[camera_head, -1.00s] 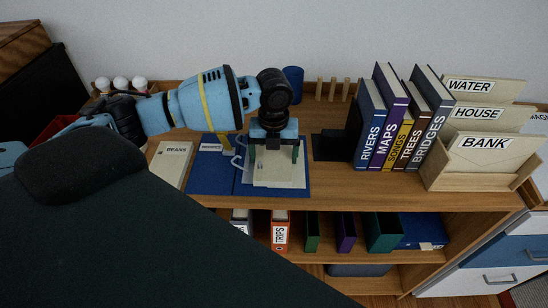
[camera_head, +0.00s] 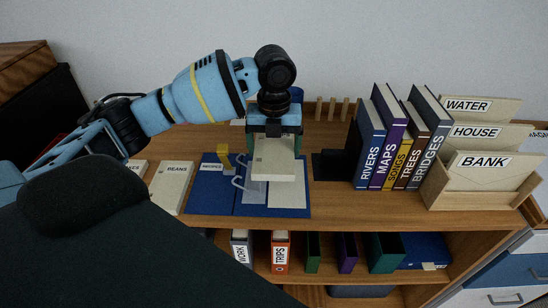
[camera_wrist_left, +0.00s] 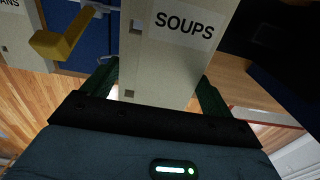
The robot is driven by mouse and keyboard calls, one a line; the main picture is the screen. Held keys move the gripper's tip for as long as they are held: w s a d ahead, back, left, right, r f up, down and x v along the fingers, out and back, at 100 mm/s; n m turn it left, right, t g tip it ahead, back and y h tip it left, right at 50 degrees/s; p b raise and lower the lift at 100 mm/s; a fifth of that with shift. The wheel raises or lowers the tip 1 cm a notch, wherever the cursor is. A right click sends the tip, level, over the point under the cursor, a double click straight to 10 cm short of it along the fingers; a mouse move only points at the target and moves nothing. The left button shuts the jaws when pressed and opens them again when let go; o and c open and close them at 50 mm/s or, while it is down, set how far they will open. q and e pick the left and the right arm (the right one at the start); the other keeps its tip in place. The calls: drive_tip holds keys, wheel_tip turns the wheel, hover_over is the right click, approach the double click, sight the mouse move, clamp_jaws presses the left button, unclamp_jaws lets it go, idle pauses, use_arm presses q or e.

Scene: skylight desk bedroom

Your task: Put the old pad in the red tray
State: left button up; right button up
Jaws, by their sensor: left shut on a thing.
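My left gripper (camera_head: 275,138) is shut on a cream pad (camera_head: 273,158), holding it over the open blue binder (camera_head: 210,190) on the desk top. In the left wrist view, the pad (camera_wrist_left: 180,50) reads SOUPS and has punched holes along one side; the green fingers grip its sides. White ring hardware (camera_head: 240,170) shows in the binder, and a pale sheet (camera_head: 288,197) lies on its right side. A small bit of red (camera_head: 52,143), perhaps the red tray, shows at the left behind my arm; the rest is hidden. My right gripper is out of view.
A cream pad marked BEANS (camera_head: 172,185) lies left of the binder, with another partly hidden beside it. Upright books (camera_head: 369,140) and a letter rack (camera_head: 480,195) stand to the right. Wooden pegs (camera_head: 332,108) stand behind. A shelf below holds binders (camera_head: 280,252).

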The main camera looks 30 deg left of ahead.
sight(281, 168)
use_arm(q)
drive_tip(key=shift+r, duration=0.6)
drive_tip(key=r+n, duration=0.1)
drive_tip(key=r+n+p, duration=0.1)
drive_tip(key=r, duration=0.1)
drive_tip(key=d+r+n, duration=0.1)
drive_tip(key=shift+s+r, duration=0.25)
drive_tip(key=shift+r, duration=0.15)
drive_tip(key=shift+s+d+n, duration=0.15)
drive_tip(key=shift+s+n, duration=0.05)
drive_tip(key=shift+n, duration=0.5)
drive_tip(key=s+d+f+n, duration=0.1)
drive_tip(key=n, duration=0.2)
drive_tip(key=s+d+f+n, duration=0.1)
drive_tip(key=f+n, duration=0.1)
drive_tip(key=n, duration=0.2)
drive_tip(key=s+d+f+n, duration=0.1)
drive_tip(key=n, duration=0.3)
drive_tip(key=shift+f, duration=0.35)
use_arm(e)
drive_tip(key=shift+b, duration=0.5)
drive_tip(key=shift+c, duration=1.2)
use_arm(q)
drive_tip(key=s+d+f+n, duration=0.3)
drive_tip(key=s+f+n, duration=0.2)
drive_tip(key=n, duration=0.9)
drive_tip(key=shift+s+d+f+n, duration=0.15)
drive_tip(key=shift+s+d+n, duration=0.15)
drive_tip(key=shift+s, duration=0.45)
